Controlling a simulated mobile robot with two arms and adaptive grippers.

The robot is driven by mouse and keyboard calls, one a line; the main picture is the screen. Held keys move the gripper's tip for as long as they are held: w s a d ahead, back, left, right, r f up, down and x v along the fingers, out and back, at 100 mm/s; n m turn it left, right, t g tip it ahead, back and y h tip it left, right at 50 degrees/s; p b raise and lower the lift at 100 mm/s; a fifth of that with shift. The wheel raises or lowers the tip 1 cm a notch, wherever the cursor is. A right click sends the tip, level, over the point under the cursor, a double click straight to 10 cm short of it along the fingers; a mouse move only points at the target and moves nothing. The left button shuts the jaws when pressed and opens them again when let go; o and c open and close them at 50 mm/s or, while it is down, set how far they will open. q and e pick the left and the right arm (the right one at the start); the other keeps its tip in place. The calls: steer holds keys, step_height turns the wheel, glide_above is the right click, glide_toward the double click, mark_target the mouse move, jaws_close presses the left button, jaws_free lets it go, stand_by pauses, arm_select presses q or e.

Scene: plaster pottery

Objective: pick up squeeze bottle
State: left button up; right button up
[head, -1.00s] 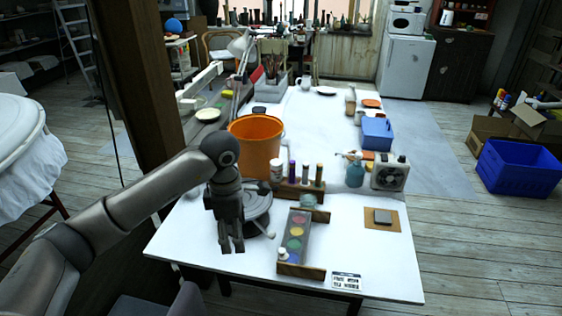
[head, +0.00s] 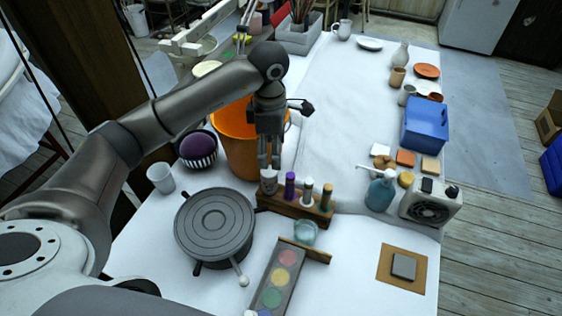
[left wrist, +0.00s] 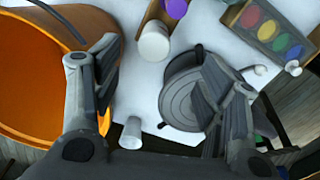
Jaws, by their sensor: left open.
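Several small upright bottles stand in a row at a wooden rack (head: 310,213) in the middle of the table. A white bottle (head: 268,186) stands at its left end, beside purple-topped (head: 290,186), pale (head: 307,192) and orange-brown (head: 326,197) ones. A teal bottle with a nozzle (head: 380,192) stands farther right. I cannot tell for certain which is the squeeze bottle. My left gripper (head: 268,162) points down just above and behind the white bottle. In the left wrist view its fingers (left wrist: 158,78) are open and empty, with the white bottle (left wrist: 154,42) ahead between them, apart from both.
An orange bucket (head: 236,140) stands close beside my left gripper. A grey turntable (head: 215,225), a white cup (head: 160,178) and a paint tray (head: 275,282) are nearer. A blue box (head: 425,125) and a grey device (head: 430,205) are at right. The table's centre back is clear.

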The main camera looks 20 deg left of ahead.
mark_target(269, 171)
arm_select(q)
steer(key=shift+w+f, duration=0.1)
steer(key=shift+w, duration=0.15)
steer(key=shift+f, duration=0.3)
step_height(269, 171, down, 5)
steer(key=shift+s+a+f+p, duration=0.1)
steer(key=shift+s+p, duration=0.05)
steer(key=shift+p, duration=0.95)
steer(key=shift+f, duration=0.25)
steer(key=f+p, duration=0.1)
steer(key=f, duration=0.1)
steer(key=a+f+p, duration=0.1)
steer(key=f, duration=0.1)
steer(key=shift+f, duration=0.6)
arm_select(e)
steer(key=r, duration=0.4)
steer(key=shift+s+a+r, duration=0.1)
steer(key=shift+s+r, duration=0.1)
steer(key=shift+r, duration=0.1)
arm_select(q)
steer(key=c, duration=0.7)
